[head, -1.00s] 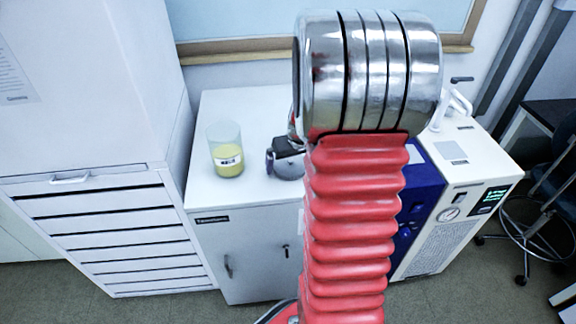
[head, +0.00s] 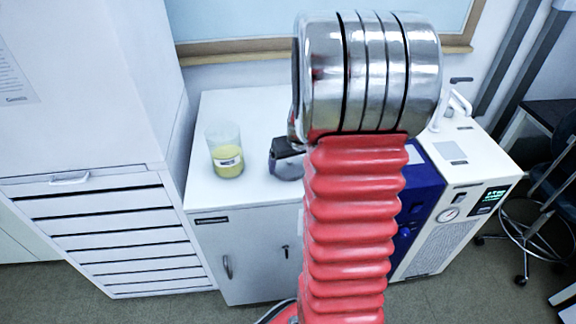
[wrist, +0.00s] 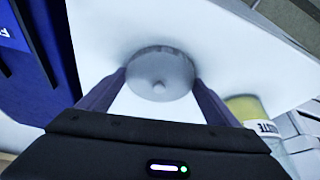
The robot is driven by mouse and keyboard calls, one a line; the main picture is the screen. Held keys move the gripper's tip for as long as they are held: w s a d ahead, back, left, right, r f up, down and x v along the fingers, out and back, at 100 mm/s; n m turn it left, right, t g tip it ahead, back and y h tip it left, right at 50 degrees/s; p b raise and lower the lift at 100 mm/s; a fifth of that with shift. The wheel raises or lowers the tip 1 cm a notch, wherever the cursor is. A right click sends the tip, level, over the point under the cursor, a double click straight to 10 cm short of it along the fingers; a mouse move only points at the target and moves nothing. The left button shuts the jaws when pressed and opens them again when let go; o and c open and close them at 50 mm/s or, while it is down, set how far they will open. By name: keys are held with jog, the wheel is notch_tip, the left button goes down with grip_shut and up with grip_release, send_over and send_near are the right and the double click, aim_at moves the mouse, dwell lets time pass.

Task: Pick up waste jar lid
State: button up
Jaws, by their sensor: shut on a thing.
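The waste jar lid (wrist: 160,74) is a round grey disc with a small knob in its middle. In the wrist view it sits between the two dark fingers of my gripper (wrist: 160,84), which are shut on its rim from both sides. In the head view the lid (head: 287,170) shows only in part below my dark gripper (head: 286,152), low over the white cabinet top; I cannot tell whether it touches. The waste jar (head: 228,162) stands upright and open to the left, with yellow liquid and a label. Part of it also shows in the wrist view (wrist: 243,108).
The white cabinet (head: 245,110) has free top around the jar. A tall drawer unit (head: 110,225) stands close on the left. A blue and white instrument (head: 450,190) stands on the right. My red arm hides the cabinet's right part.

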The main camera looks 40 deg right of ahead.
aim_at(291, 167)
notch_tip(291, 167, up, 10)
dwell(0.6)
jog(key=shift+s, duration=0.1)
dwell(0.4)
